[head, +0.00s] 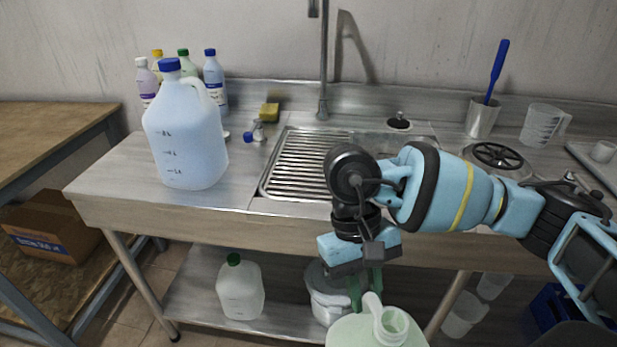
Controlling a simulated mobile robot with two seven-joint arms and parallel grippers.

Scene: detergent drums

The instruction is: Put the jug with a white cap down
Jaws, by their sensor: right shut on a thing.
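A pale green jug (350,332) shows at the bottom edge of the head view, its lower part cut off by the frame. The jug is held in front of the counter, lower than the worktop. My left gripper is not in view.
A large blue-capped jug (185,135) stands on the counter's left (115,178), with several bottles behind it. A sink with a ribbed drainer (292,165) lies in the middle. A green-capped jug (240,290) and a pale container (328,300) stand on the lower shelf (195,300).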

